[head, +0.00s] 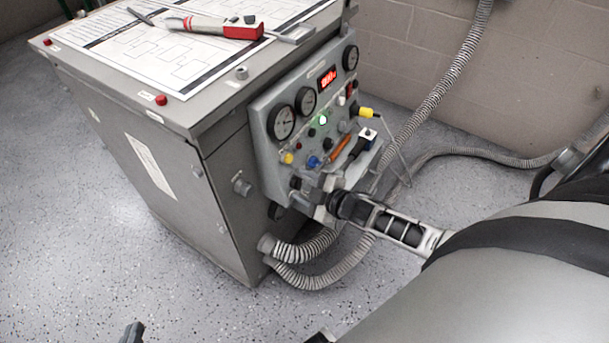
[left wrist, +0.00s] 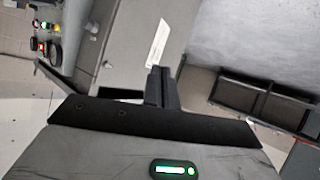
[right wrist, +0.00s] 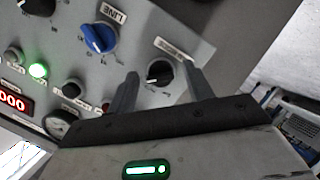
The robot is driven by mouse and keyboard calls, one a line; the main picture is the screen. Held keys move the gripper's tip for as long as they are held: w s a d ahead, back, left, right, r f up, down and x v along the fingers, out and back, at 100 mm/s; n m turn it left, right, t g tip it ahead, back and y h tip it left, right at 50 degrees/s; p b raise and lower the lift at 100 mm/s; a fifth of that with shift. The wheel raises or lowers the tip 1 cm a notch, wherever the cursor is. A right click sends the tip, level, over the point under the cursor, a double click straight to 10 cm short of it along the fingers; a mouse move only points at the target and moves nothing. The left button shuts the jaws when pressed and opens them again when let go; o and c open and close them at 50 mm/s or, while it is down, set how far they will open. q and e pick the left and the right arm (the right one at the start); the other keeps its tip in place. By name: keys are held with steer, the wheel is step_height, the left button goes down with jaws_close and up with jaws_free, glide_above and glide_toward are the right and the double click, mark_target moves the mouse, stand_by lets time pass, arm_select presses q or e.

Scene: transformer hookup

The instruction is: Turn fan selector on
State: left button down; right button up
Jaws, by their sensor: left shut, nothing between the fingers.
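In the right wrist view a small black selector knob (right wrist: 160,72) with a pale pointer mark sits on the grey panel. A label is beside it, too blurred to read surely. My right gripper (right wrist: 161,69) is open, its two fingers at either side of this knob in the picture; I cannot tell whether they touch it. In the head view my right gripper (head: 322,188) is at the panel's lower edge and hides part of it. My left gripper (left wrist: 160,72) is shut and empty, away from the panel; its tip (head: 132,332) shows at the bottom of the head view.
A blue knob (right wrist: 99,38) labelled LINE and a lit green lamp (right wrist: 38,71) are near the selector. The panel (head: 262,108) also carries gauges and a red display (head: 327,78). Grey hoses (head: 310,277) run below. A red-handled tool (head: 225,27) lies on the cabinet top.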

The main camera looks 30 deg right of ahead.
arm_select(q)
steer(key=shift+r, duration=0.1)
arm_select(e)
steer(key=shift+s, duration=0.1)
steer(key=shift+s+d+r, duration=0.1)
steer(key=shift+s+r, duration=0.05)
steer(key=shift+s, duration=0.2)
arm_select(q)
steer(key=shift+a+r+p, duration=0.1)
steer(key=shift+r+p, duration=0.45)
steer(key=shift+p, duration=1.2)
arm_select(e)
steer(key=v, duration=1.5)
arm_select(q)
steer(key=shift+r, duration=0.1)
